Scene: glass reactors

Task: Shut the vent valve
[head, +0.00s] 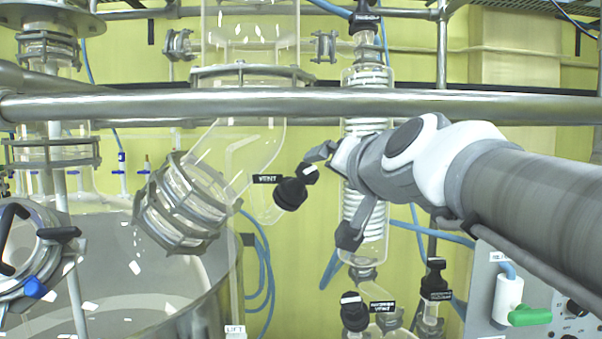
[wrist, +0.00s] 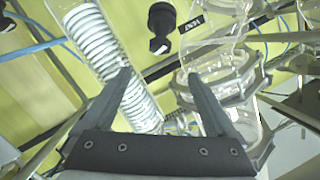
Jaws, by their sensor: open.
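The vent valve (head: 291,193) is a black knob beside a small black VENT label (head: 267,179), on a side branch of the bent glass pipe at the middle of the head view. The knob also shows near the top middle of the wrist view (wrist: 160,24), with its label (wrist: 194,23) to the right. My gripper (head: 334,196) is open and empty, just right of the knob in the head view. In the wrist view the two fingertips (wrist: 158,74) are spread wide, and the knob lies beyond them, apart from both. How far the valve is turned I cannot tell.
A glass coil condenser (head: 364,195) stands behind my gripper. A horizontal steel rail (head: 280,105) crosses above. Another black knob (head: 354,312) stands below beside its own vent label. A clamped glass joint (head: 183,205) is left of the valve, above a large vessel.

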